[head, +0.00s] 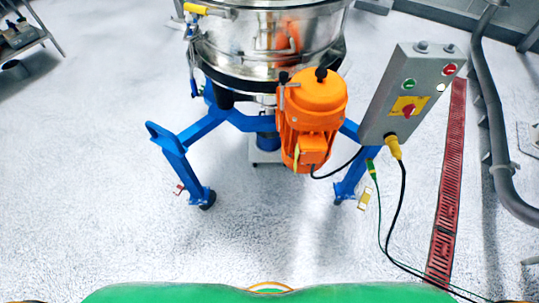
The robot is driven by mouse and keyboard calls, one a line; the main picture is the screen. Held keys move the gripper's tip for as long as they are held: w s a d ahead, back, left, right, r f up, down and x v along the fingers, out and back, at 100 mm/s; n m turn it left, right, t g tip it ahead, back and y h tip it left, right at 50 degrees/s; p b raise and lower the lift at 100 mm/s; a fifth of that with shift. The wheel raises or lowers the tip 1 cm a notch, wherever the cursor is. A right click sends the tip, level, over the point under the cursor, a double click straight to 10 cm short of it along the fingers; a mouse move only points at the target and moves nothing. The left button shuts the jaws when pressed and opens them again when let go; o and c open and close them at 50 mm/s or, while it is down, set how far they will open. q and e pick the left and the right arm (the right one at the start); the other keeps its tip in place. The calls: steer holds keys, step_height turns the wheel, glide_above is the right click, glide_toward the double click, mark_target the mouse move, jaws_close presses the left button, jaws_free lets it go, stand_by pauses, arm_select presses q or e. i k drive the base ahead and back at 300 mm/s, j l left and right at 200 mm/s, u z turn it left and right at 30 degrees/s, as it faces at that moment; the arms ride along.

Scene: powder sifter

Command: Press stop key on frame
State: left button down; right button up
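The powder sifter's frame (180,163) is blue, with legs on casters, and carries a round steel sifter body (262,45). A grey control box (398,118) is fixed at the right side of the frame, tilted in the picture. On its face are a red button (449,69) at the upper right, a green button (410,84) at the left, and a red rotary switch on a yellow plate (407,107). I cannot read any labels. Neither of my grippers shows in the head view.
An orange motor (312,115) hangs in front of the frame. Cables run from a yellow plug (393,146) down to the floor at the lower right. A red floor grate (449,190) and a grey pipe (492,120) lie to the right.

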mark_target(450, 69)
steer(key=k, duration=0.95)
